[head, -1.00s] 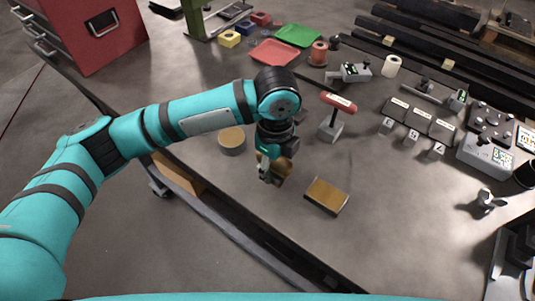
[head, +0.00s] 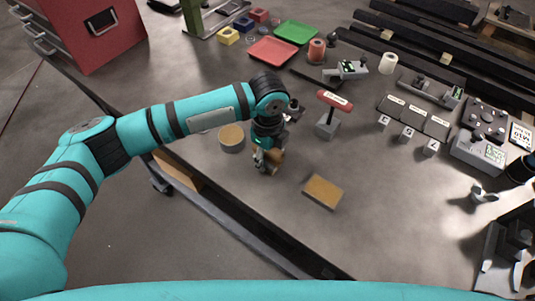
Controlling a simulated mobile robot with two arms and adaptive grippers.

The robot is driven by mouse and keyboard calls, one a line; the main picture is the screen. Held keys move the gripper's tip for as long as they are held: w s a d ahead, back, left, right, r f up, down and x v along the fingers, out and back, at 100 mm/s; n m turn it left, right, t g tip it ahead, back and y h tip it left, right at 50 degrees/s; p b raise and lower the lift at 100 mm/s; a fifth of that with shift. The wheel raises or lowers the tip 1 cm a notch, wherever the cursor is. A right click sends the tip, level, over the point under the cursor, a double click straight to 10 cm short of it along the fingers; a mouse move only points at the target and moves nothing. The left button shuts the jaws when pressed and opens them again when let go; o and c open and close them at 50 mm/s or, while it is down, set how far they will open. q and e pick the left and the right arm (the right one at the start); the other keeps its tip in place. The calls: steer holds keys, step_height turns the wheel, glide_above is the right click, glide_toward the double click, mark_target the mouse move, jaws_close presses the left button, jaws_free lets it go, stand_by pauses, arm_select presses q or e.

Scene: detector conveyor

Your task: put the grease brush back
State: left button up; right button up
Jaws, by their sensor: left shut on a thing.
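My left gripper (head: 266,163) is shut on a small brown, wood-coloured thing (head: 277,157), likely the grease brush. Its bristles cannot be made out, and the jaws and wrist hide much of it. The gripper points down over the near part of the grey table. A round tin (head: 232,137) with a tan top stands just left of the gripper, apart from it. A flat block with a golden-brown top (head: 323,191) lies to the right and nearer. My right gripper does not show.
A red T-shaped handle on a grey stand (head: 328,122) is right of the gripper. Red (head: 273,51) and green (head: 296,32) trays lie behind. Tagged dark plates (head: 413,116) and a control box (head: 478,150) are at the right. The table front between the block and the right-hand fixtures is clear.

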arm_select(q)
steer(key=o, duration=1.1)
step_height(320, 180, up, 12)
steer(key=b, duration=0.2)
steer(key=shift+r+b, duration=0.15)
steer(key=shift+b, duration=0.2)
